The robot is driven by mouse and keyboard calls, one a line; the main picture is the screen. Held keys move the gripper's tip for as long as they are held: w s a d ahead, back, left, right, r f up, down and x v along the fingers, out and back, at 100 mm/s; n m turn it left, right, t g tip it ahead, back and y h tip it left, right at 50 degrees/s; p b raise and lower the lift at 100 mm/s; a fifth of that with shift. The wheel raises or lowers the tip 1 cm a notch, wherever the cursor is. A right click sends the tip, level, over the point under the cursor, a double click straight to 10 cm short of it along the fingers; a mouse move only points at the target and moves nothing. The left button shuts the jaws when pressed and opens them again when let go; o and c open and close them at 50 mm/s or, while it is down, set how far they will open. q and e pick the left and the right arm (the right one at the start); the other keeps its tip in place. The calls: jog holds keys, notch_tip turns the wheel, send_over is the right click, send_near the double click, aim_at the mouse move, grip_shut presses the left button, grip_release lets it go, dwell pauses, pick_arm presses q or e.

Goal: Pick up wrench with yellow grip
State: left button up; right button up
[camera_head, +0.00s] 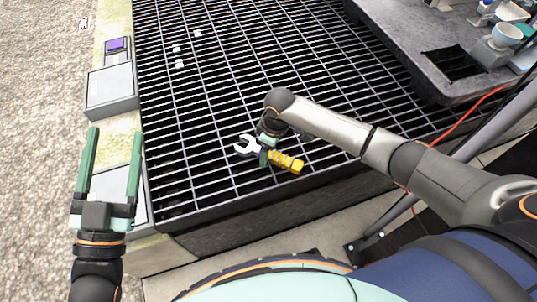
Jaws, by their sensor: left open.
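The wrench with the yellow grip (287,162) lies on the dark metal grating near its front edge. Its pale open-ended head points left and its ribbed yellow grip points right. My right gripper (264,147) is at the middle of the wrench, between head and grip, and covers part of it. Its green fingers show only in part, so I cannot tell whether they close on the wrench or are apart. My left gripper (114,132) is at the far left, with two long green fingers wide apart and nothing between them.
The grating (250,75) is mostly clear, with a few small white pieces (179,64) at the upper left. Grey boxes (110,92) and a purple-topped item (117,45) line its left edge. A grey bench (410,50) with cups stands upper right, near a red cable (470,112).

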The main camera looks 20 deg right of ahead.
grip_shut()
dwell(0.6)
